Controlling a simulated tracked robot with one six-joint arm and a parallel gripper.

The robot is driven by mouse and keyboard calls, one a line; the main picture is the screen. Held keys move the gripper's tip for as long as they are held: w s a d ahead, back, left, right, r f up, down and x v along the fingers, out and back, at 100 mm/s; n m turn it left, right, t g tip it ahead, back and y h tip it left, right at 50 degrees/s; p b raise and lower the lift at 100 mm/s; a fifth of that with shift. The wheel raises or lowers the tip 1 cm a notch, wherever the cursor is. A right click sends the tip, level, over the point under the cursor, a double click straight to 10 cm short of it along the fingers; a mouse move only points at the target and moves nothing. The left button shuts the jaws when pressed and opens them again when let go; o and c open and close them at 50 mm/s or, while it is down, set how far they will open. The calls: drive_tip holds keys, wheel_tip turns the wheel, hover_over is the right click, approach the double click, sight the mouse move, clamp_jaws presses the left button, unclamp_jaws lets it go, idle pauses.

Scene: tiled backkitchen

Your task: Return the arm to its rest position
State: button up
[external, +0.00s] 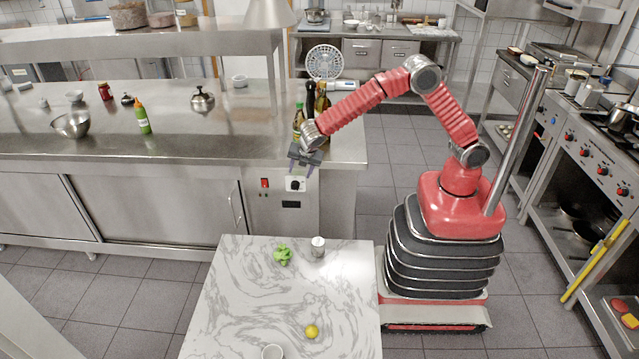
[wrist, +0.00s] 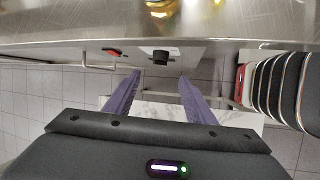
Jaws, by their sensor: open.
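My gripper (external: 302,168) is open and empty at the end of my raised, bent red arm. It hangs in front of the edge of the steel counter (external: 215,140), above the far side of the marble-topped table (external: 235,300). In the wrist view its two purple fingers (wrist: 158,100) stand wide apart with nothing between them. The marble top shows small beyond the fingers in the wrist view.
Bottles (external: 299,122) stand on the counter's right end, close to my gripper. A black knob (external: 295,184) and a red switch (external: 265,183) are on the counter front. The table holds green leaves (external: 283,255), a can (external: 318,247), a lemon (external: 311,331) and a cup (external: 272,352).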

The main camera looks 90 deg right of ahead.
drive_tip(key=s+f+m+g+y, duration=0.1)
drive_tip(key=s+m+g, duration=0.1)
drive_tip(key=s+m, duration=0.55)
drive_tip(key=s+r+m+t+y, duration=0.1)
drive_tip(key=s+r+m, duration=0.2)
drive_tip(key=s+r, duration=0.3)
drive_tip(key=s+d+r+m+t+y, duration=0.1)
drive_tip(key=s+r, duration=0.5)
drive_tip(key=s, duration=0.8)
drive_tip(key=s+r+m+t+y, duration=0.1)
drive_tip(key=s+r+m, duration=0.4)
drive_tip(key=s, duration=0.5)
drive_tip(key=shift+s+d+r+t+y, duration=0.3)
drive_tip(key=shift+s+d+r+t, duration=0.1)
drive_tip(key=shift+r+t, duration=0.55)
